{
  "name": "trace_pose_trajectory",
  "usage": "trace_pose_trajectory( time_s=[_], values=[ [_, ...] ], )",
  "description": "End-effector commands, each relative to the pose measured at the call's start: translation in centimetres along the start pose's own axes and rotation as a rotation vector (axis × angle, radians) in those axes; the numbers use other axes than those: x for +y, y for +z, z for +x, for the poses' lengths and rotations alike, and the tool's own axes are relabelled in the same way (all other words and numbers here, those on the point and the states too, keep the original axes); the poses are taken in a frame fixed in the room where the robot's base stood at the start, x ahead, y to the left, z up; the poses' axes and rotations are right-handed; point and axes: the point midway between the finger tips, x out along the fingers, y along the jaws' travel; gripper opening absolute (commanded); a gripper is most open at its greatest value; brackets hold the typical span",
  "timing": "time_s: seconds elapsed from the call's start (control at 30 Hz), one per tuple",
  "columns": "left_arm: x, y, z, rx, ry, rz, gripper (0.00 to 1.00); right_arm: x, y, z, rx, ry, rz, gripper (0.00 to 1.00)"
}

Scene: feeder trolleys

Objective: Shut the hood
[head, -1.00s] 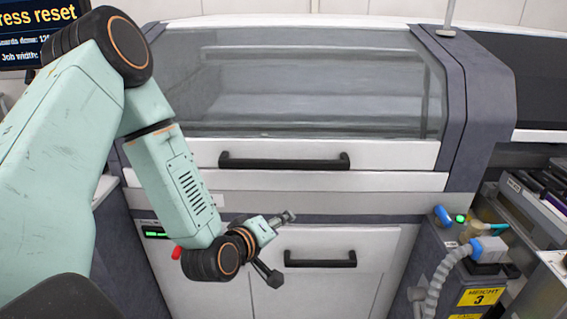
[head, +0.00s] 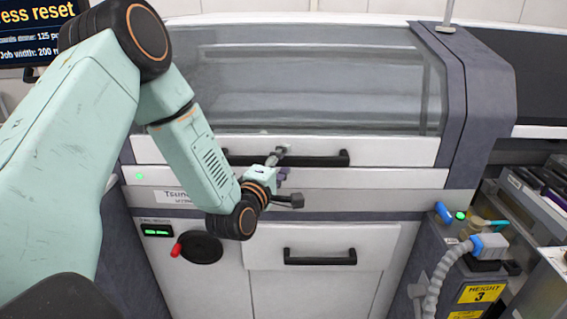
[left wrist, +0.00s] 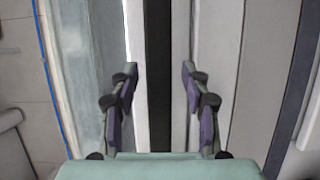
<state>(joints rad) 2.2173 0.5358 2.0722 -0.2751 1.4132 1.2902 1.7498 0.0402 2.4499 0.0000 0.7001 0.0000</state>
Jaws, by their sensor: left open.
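The hood (head: 405,151) is the machine's upper cover, with a large clear window and a white lower band. It lies low, its lower edge close above a white front strip; I cannot tell if a small gap remains. Its black bar handle (head: 325,159) runs across the band. My left gripper (head: 290,176) is open and empty in front of the handle's left half, its upper finger overlapping the bar. In the left wrist view, the dark handle (left wrist: 158,30) runs between the spread fingers of the gripper (left wrist: 160,73); contact does not show. My right gripper is out of view.
A lower door with a second black handle (head: 320,257) is below. A red-handled round switch (head: 200,247) is at lower left. A unit with a grey hose (head: 437,281) and a rack (head: 530,200) stand at right. A screen (head: 40,35) is upper left.

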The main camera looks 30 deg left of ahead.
Motion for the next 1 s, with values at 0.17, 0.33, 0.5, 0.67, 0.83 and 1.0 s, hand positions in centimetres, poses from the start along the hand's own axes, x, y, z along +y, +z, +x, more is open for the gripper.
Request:
trace_pose_trajectory(
  time_s=[0.17, 0.33, 0.5, 0.67, 0.83, 1.0],
  values=[
    [0.03, 0.02, 0.84, 0.001, 0.0, 0.0, 0.47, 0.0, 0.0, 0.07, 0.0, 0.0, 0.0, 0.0],
    [0.02, 0.02, 0.86, 0.001, -0.001, -0.001, 0.47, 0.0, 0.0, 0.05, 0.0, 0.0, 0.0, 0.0],
    [0.02, 0.02, 0.85, 0.001, -0.001, 0.0, 0.38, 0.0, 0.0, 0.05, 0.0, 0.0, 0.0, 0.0],
    [0.02, 0.01, 0.84, 0.001, -0.001, 0.0, 0.24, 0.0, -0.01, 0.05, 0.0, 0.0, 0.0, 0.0],
    [0.01, 0.01, 0.83, 0.001, -0.001, 0.0, 0.1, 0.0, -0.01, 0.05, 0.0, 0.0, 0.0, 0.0],
    [0.01, 0.01, 0.82, 0.001, -0.001, 0.0, 0.0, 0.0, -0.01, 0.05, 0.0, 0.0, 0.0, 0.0]
  ],
)
